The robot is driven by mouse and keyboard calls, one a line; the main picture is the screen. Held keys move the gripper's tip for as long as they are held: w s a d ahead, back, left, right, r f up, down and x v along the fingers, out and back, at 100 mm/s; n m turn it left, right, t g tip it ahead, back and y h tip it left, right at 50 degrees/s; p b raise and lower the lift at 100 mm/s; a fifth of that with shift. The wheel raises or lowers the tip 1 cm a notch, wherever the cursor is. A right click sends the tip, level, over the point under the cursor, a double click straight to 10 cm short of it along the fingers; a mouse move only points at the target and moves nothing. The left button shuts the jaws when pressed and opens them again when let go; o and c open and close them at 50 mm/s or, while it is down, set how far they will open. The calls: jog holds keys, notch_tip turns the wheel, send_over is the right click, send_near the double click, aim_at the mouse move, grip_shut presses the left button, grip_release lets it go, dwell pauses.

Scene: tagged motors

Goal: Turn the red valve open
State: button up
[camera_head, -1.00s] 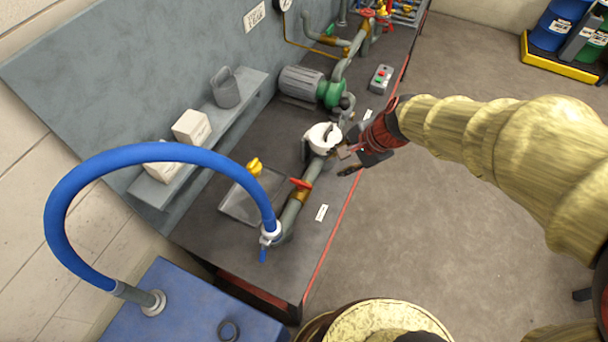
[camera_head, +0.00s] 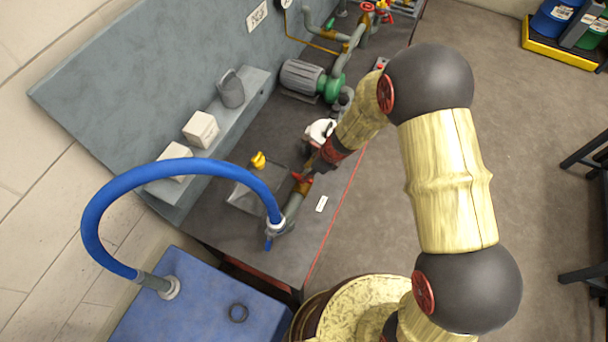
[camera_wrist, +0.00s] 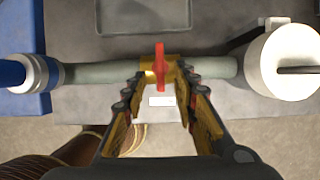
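The red valve handle (camera_wrist: 160,68) sits on a brass valve body (camera_wrist: 147,66) in a grey pipe (camera_wrist: 100,72). In the wrist view the handle lies across the pipe, between and just ahead of my fingertips. My gripper (camera_wrist: 158,80) is open, with a finger on each side of the handle; I cannot tell whether either touches it. In the head view the red handle (camera_head: 302,178) shows beside my gripper (camera_head: 312,172), whose fingers are small and partly hidden there.
A blue hose (camera_head: 185,165) arches from a blue tank (camera_head: 190,305) to the pipe's near end. A white round housing (camera_wrist: 285,62) sits on the pipe at right. A yellow-handled part (camera_head: 258,160) and a shallow tray (camera_head: 245,198) lie behind the pipe. A green pump (camera_head: 330,88) stands farther back.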

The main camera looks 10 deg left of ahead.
jog(key=x, duration=0.5)
jog(key=c, duration=0.3)
jog(key=c, duration=0.4)
grip_shut()
